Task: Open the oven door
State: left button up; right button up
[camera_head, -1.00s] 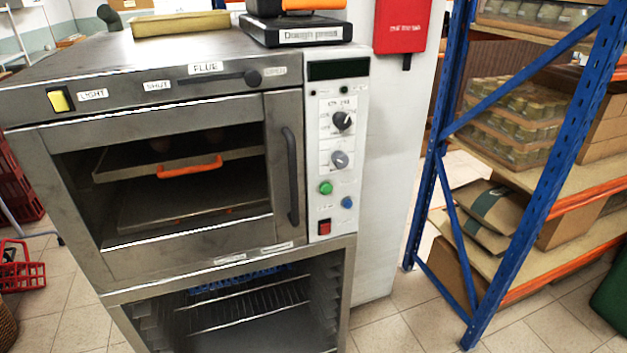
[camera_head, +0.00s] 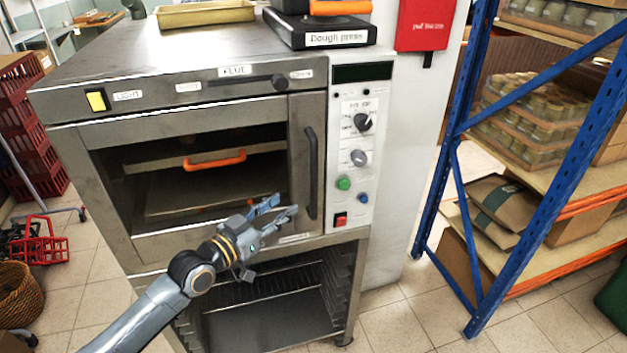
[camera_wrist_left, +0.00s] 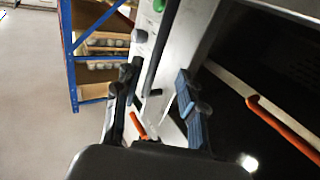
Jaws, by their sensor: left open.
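The steel oven (camera_head: 225,105) stands in front of me with its door (camera_head: 140,245) shut. The door has a dark window and an upright black handle (camera_head: 311,175) on its right side. My left gripper (camera_head: 280,208) is open and empty, in front of the door's lower right part, just left of the handle's lower end. In the left wrist view, the handle (camera_wrist_left: 161,50) lies between the two fingers of my gripper (camera_wrist_left: 156,82), beyond their tips and seemingly apart from them. My right gripper is not in view.
A tray with an orange handle (camera_head: 215,160) shows behind the glass. The control panel (camera_head: 357,150) is right of the door handle. A blue-post shelf (camera_head: 465,150) stands at right, with floor between. Red crates (camera_head: 35,245) are at left. An open rack (camera_head: 265,310) lies below the oven.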

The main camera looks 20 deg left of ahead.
aim_at(311, 185)
pick_arm(q)
jog(key=p+x, duration=0.2)
jog(key=x, duration=0.9)
jog(key=shift+w+d, duration=0.1)
jog(key=shift+w, duration=0.15)
jog(key=shift+w+d, duration=0.1)
jog(key=shift+w, duration=0.15)
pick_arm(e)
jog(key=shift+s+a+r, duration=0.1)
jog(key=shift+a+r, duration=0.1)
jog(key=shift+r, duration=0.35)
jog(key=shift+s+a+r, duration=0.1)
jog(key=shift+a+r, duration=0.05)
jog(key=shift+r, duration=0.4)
pick_arm(q)
grip_shut()
